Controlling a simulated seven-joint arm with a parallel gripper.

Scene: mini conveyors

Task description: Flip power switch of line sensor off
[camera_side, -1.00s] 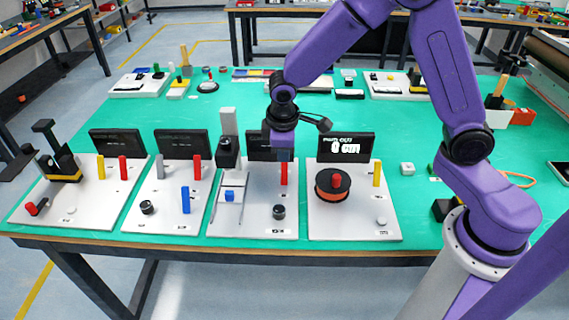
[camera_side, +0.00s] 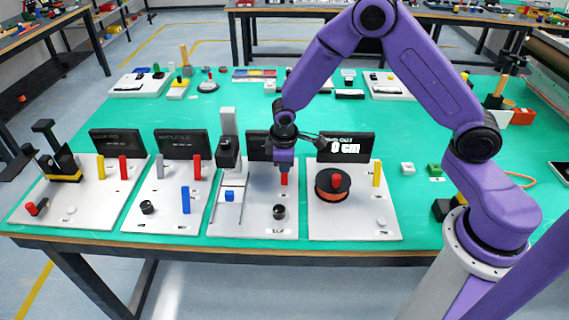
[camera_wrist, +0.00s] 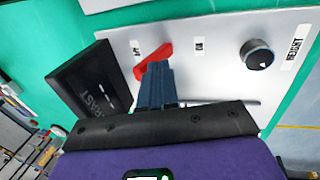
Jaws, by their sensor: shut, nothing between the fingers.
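My gripper (camera_side: 284,168) is shut and empty, pointing down over the third white panel (camera_side: 262,215) from the left. A red switch lever (camera_side: 284,180) stands on that panel just below the fingertips and is partly covered by them. In the wrist view, the closed fingers (camera_wrist: 155,70) overlap the red lever (camera_wrist: 142,70), which extends to both sides of the tips. I cannot tell if they touch. The panel's black display (camera_side: 258,146) is partly hidden behind my gripper. Its label is too small to read in the side view.
The same panel has a black knob (camera_side: 279,212), a tall grey post (camera_side: 228,122) and a blue block (camera_side: 230,195). To its right stands a panel with an orange-black reel (camera_side: 325,188) and a yellow lever (camera_side: 377,173). Two more panels stand left.

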